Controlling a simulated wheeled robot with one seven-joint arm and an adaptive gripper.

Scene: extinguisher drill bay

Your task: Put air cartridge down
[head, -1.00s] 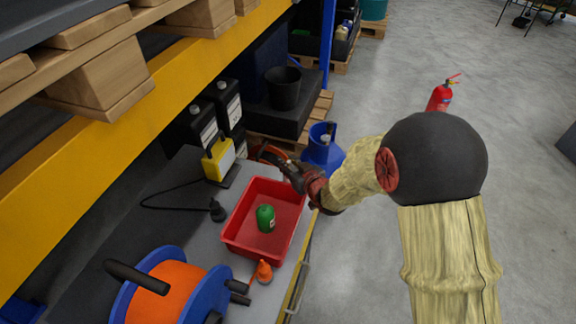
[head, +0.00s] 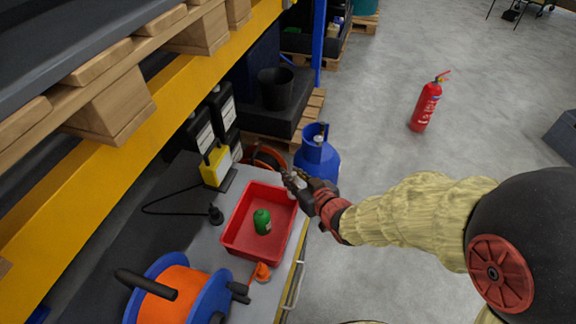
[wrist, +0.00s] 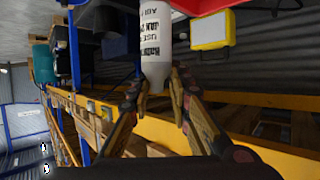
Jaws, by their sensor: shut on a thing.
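The air cartridge is a pale grey-white cylinder with dark lettering (wrist: 154,42) in the wrist view. My gripper (wrist: 158,88) is shut on its narrower end, one finger on each side. In the head view my gripper (head: 291,178) is at the upper right corner of a red tray (head: 243,254). The cartridge is small and mostly hidden by the fingers there, so I cannot tell its height above the bench. A green canister (head: 262,221) is in the tray.
The grey bench (head: 205,236) holds a yellow lamp (head: 215,165), an orange-and-blue cable reel (head: 165,302) and an orange nozzle (head: 262,271). A blue gas cylinder (head: 318,158) stands just beyond my gripper. A red extinguisher (head: 426,106) stands on open floor.

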